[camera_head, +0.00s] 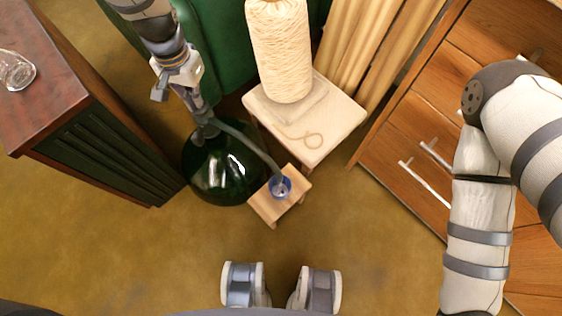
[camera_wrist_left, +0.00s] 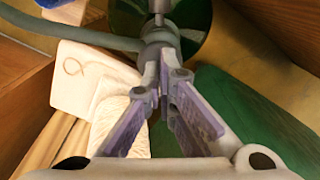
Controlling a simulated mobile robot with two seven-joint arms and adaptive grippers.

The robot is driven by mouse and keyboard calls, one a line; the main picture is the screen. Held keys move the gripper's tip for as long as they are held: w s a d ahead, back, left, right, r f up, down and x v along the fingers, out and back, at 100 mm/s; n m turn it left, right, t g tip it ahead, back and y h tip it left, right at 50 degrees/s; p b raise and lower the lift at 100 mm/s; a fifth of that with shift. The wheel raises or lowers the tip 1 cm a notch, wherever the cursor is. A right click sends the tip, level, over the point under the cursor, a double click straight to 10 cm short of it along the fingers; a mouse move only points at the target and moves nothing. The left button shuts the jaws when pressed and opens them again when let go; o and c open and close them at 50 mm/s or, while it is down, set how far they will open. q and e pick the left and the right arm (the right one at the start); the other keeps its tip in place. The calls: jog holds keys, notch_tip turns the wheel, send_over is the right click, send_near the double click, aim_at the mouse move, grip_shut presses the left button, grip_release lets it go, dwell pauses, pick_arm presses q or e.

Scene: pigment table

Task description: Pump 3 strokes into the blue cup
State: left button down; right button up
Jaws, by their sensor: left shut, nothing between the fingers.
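A large dark green glass bottle (camera_head: 222,172) stands on the floor, with a grey pump (camera_head: 205,128) on top. The pump's long spout (camera_head: 252,148) reaches right to the blue cup (camera_head: 280,186), ending over or in it. The cup sits on a small wooden stool (camera_head: 264,205). My left gripper (camera_head: 197,100) is shut and empty, just above the pump head. In the left wrist view the closed fingertips (camera_wrist_left: 163,85) line up with the pump (camera_wrist_left: 160,42), and I cannot tell whether they touch it. The cup is not seen there. My right gripper is out of view.
A pale stool (camera_head: 332,122) with a cone of cream yarn (camera_head: 280,50) stands behind the cup. A dark cabinet (camera_head: 100,140) with a glass (camera_head: 16,70) is at left. Wooden drawers (camera_head: 400,130) are at right. The floor in front (camera_head: 150,250) is clear.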

pick_arm(q)
jog(key=shift+r+p, duration=1.55)
jog(key=shift+r, duration=0.55)
jog(key=shift+f, duration=0.1)
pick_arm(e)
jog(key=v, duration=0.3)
pick_arm(q)
jog(key=shift+f, duration=0.2)
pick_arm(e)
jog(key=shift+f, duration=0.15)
pick_arm(q)
jog(key=shift+f+b, duration=1.05)
jog(key=shift+f, duration=0.85)
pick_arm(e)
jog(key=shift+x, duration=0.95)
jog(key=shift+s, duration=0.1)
pick_arm(q)
jog(key=shift+r+p, duration=1.4)
jog(key=shift+r, duration=0.8)
jog(key=shift+f, duration=0.1)
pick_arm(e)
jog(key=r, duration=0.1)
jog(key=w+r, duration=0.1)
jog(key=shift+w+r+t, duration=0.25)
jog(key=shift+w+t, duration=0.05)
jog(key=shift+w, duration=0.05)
